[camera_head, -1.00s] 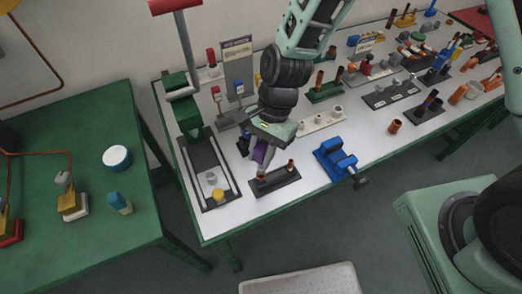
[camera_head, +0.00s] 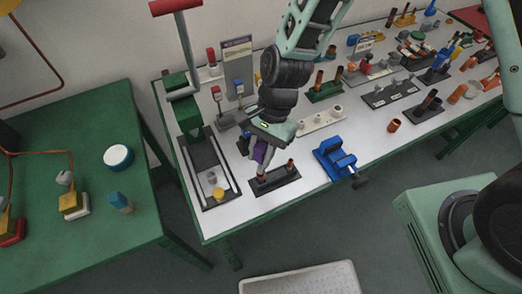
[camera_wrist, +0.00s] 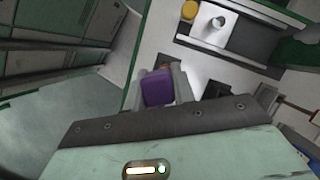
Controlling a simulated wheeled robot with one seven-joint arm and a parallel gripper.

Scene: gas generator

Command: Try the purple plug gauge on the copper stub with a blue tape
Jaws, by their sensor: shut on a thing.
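My gripper (camera_head: 257,164) is shut on the purple plug gauge (camera_head: 261,153), which also shows between the fingers in the wrist view (camera_wrist: 157,87). The gripper is over the left end of a dark stub block (camera_head: 274,182) near the table's front edge. A short copper stub (camera_head: 260,175) stands on the block's left part, close under the fingers. Another copper stub (camera_head: 291,166) stands at its right end. I cannot make out blue tape on either stub, nor whether the gauge touches the left stub.
A blue vise (camera_head: 335,158) stands to the right of the block. A dark tray (camera_head: 216,196) with a grey piece and a yellow piece (camera_head: 219,194) lies to the left. Signs and more stub blocks stand behind. A green table (camera_head: 90,215) is at far left.

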